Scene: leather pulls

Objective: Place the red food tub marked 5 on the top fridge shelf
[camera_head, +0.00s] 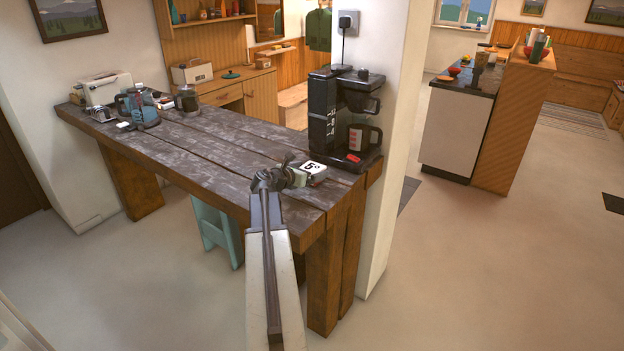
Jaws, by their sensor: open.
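A small tub with a white top marked 5 (315,169) sits on the dark wooden table near its right end. Its top shows white; I cannot make out red sides from here. My gripper (297,177) is open at the tub's left side, close to it. I cannot tell whether the fingers touch the tub or reach around it. My wrist hides part of that side. No fridge or fridge shelf shows in this view.
A black coffee maker (325,115) with a jug (363,138) stands just behind the tub, and a small red item (353,158) lies at its base. The table's middle is clear. Open floor (450,270) lies right.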

